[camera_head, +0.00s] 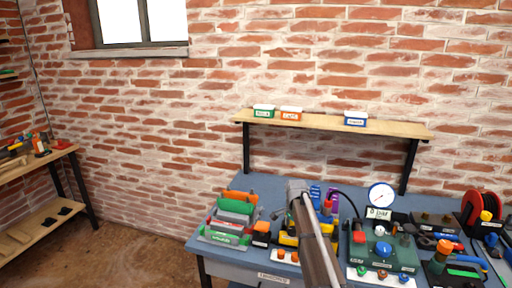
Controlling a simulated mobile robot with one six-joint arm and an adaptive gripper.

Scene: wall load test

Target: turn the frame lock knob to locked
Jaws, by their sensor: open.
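The frame lock knob cannot be told for sure among the small parts on the blue bench. A dark green box (376,262) at the front of the bench carries a blue round knob (383,249), a red part (359,237) and a pale cap. My grey arm rises from the bottom edge in front of the bench. My gripper (298,192) seems to be at its far end, left of the green box, small and partly merged with the things behind it. It is open; I see nothing held. My arm hides part of the bench middle.
A pressure gauge (381,196) stands behind the green box. Coloured racks (231,220) fill the bench's left end. A red reel (481,207) and tools crowd the right. A wooden shelf (335,124) with small labelled boxes hangs above. The floor at left is clear.

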